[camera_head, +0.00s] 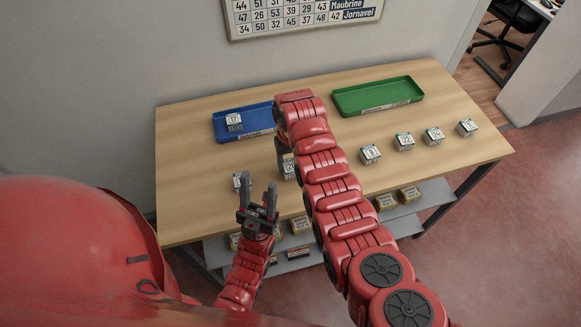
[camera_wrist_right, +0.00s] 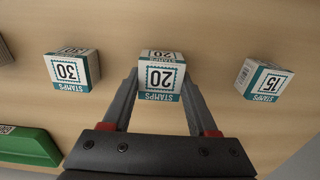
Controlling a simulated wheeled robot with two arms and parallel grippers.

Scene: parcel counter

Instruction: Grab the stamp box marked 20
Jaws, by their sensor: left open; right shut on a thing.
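The stamp box marked 20 (camera_wrist_right: 161,76) is a small white and teal box, seen upside down between the two fingers of my right gripper (camera_wrist_right: 160,90) in the right wrist view. The fingers are shut on its sides. In the head view this box (camera_head: 288,169) shows only partly at the table's front half, under my right gripper and beside my right arm. I cannot tell whether it touches the table. My left gripper (camera_head: 258,187) is open and empty near the table's front edge, close to another small box (camera_head: 238,181).
Boxes marked 30 (camera_wrist_right: 72,69) and 15 (camera_wrist_right: 263,80) flank the held box, apart from the fingers. More stamp boxes (camera_head: 404,141) line the table's right. A blue tray (camera_head: 262,113) holds a box marked 17 (camera_head: 233,119). A green tray (camera_head: 378,94) at the back looks empty.

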